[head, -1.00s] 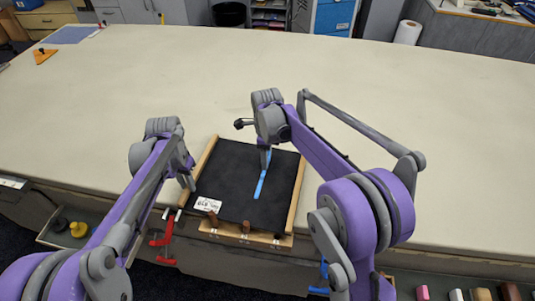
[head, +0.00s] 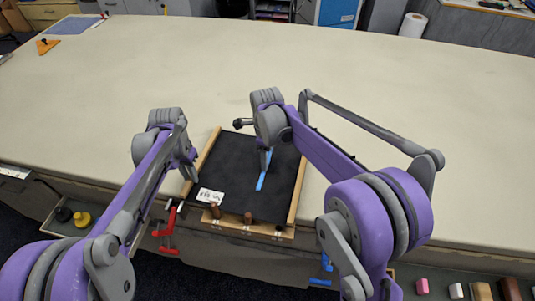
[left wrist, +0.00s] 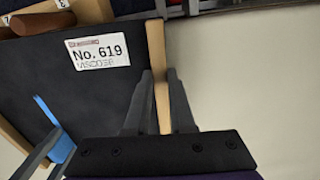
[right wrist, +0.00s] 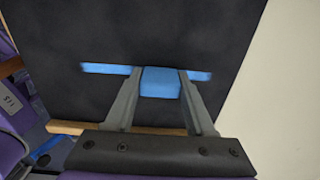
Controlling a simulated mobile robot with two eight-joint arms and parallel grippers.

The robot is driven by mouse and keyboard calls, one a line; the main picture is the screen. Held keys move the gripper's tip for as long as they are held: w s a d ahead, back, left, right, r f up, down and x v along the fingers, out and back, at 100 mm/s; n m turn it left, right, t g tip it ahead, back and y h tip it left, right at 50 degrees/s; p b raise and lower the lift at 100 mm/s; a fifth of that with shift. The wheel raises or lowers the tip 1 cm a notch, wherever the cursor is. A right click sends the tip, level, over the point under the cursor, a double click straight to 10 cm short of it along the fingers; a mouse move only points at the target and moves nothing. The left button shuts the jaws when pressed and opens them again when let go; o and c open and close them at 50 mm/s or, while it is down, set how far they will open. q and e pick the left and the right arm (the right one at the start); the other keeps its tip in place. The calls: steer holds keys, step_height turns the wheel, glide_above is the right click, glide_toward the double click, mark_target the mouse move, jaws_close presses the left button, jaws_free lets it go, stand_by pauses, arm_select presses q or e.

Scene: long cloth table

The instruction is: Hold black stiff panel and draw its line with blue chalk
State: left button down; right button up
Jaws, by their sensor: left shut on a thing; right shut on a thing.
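The black panel (head: 235,190) lies near the table's front edge, with wooden strips along its sides and a white "No. 619" label (left wrist: 97,50) at its near left corner. My left gripper (head: 190,176) is shut across the left wooden strip (left wrist: 158,75), one finger over the black face, one outside. My right gripper (head: 265,165) is above the panel's middle, shut on the blue chalk (right wrist: 160,83), which is at the panel face. A blue line (right wrist: 105,68) shows on both sides of the chalk; fingers and chalk hide its middle.
Brown pegs (head: 248,218) stand along the panel's near edge. A red clamp (head: 168,228) and a blue clamp (head: 324,270) are at the table's front edge. The cloth table (head: 400,150) beyond is mostly clear, with an orange tool (head: 47,46) far left.

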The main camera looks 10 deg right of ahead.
mark_target(263, 176)
steer(key=shift+s+a, duration=0.25)
steer(key=shift+s, duration=0.25)
steer(key=shift+s, duration=0.1)
steer(key=shift+s+a+r, duration=0.1)
steer(key=shift+s+a, duration=0.35)
steer(key=shift+s, duration=0.35)
steer(key=shift+s+a, duration=0.1)
steer(key=shift+s+a, duration=0.35)
steer(key=shift+s, duration=0.4)
steer(key=shift+w, duration=0.1)
steer(key=shift+w+d, duration=0.5)
steer(key=shift+w, duration=0.4)
steer(key=shift+w+d, duration=0.5)
steer(key=shift+w, duration=0.45)
steer(key=shift+w+d, duration=0.5)
steer(key=shift+w, duration=0.4)
steer(key=shift+w, duration=0.1)
steer(key=shift+w+d, duration=0.45)
steer(key=shift+w, duration=0.35)
